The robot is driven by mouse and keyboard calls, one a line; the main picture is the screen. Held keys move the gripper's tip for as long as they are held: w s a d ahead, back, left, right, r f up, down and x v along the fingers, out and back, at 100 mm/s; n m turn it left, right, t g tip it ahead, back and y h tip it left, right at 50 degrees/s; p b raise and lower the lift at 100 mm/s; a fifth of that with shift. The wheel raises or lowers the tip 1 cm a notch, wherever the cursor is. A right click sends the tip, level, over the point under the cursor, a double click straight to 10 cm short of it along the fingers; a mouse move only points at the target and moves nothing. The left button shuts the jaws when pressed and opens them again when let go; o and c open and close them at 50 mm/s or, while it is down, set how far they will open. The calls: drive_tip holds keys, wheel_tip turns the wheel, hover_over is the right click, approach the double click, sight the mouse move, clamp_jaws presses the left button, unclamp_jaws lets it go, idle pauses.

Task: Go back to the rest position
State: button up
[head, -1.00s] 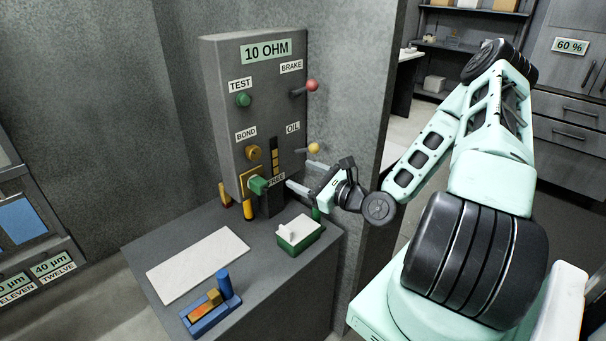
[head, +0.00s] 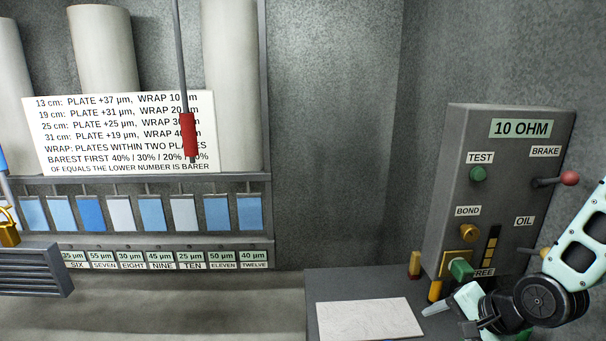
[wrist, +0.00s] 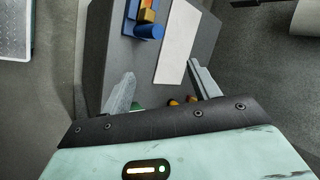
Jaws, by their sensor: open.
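My gripper (head: 440,305) is open and empty, low in front of the grey control box (head: 500,190). In the head view its fingers point left, near the right edge of a pale plate (head: 365,320) on the dark bench. A green block (head: 461,268) sits on the box's lower front, just above the fingers, with a gap visible. In the wrist view the two fingers (wrist: 163,88) are spread wide over the bench, with the pale plate (wrist: 177,45) showing between them. My wrist hides the box's lower right part.
A red-handled brake lever (head: 570,178) sticks out right of the box. A blue fixture (wrist: 148,31) lies on the bench. To the left, a rack of blue and white plates (head: 152,213) lines the wall under a sign (head: 120,130). A red-handled rod (head: 190,135) hangs there.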

drive_tip(key=s+a+r+n+g+h+b, duration=0.2)
drive_tip(key=s+a+r+n, duration=0.2)
drive_tip(key=s+a+n, duration=0.3)
drive_tip(key=s+a+r+n+g+h+b, duration=0.1)
drive_tip(key=s+a+r+n+g+b, duration=0.1)
drive_tip(key=s+a+n, duration=0.5)
drive_tip(key=s+r+n+g, duration=0.1)
drive_tip(key=s+r+n, duration=0.1)
drive_tip(key=s+n, duration=0.2)
drive_tip(key=shift+s+r+n+g+h, duration=0.3)
drive_tip(key=shift+s+h, duration=0.1)
drive_tip(key=shift+s, duration=0.95)
drive_tip(key=shift+a, duration=0.1)
